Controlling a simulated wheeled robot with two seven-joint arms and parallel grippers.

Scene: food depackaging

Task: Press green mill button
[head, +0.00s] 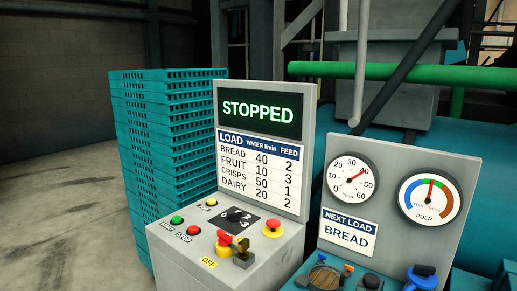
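The green button (177,219) sits on the left part of the grey control box's sloped top, with a small label under it that seems to read START. A red button (193,230) labelled STOP is just to its right and nearer. The screen (262,109) above the box reads STOPPED in green letters. Neither of my grippers is in the head view, and nothing covers the green button.
A red mushroom button (272,227), a dial (238,215) and a red-yellow switch (224,240) share the box top. A gauge panel (350,205) reading NEXT LOAD BREAD stands right. Stacked teal crates (170,140) stand behind left. Floor is clear at far left.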

